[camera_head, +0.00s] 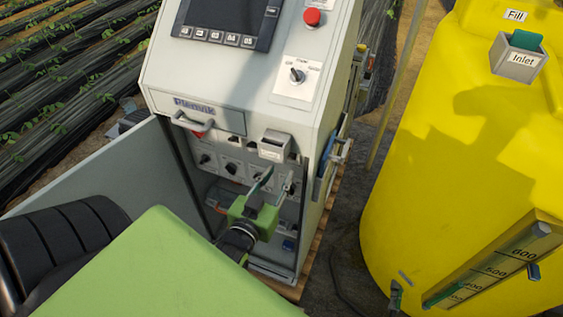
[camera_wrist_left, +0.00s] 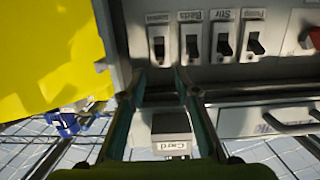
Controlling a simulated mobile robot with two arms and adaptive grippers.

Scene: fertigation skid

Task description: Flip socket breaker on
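A row of several breaker switches with dark levers sits on the grey cabinet panel: in the left wrist view one is at the left end (camera_wrist_left: 158,46), then a second (camera_wrist_left: 191,46), a third (camera_wrist_left: 224,46) and a fourth (camera_wrist_left: 256,46). The small labels are too blurred for me to tell surely which is the socket breaker. My left gripper (camera_head: 275,181) is in front of this row in the head view. Its two fingers (camera_wrist_left: 165,80) are apart and empty, pointing toward the two leftmost switches in the wrist view. Contact cannot be told. My right gripper is not in view.
A small card box (camera_head: 275,145) juts from the cabinet above the breaker row; it lies between my fingers' outlines in the wrist view (camera_wrist_left: 171,124). A drawer handle (camera_head: 192,121) is left of it. The open cabinet door (camera_head: 105,185) stands left. A yellow tank (camera_head: 450,160) stands right.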

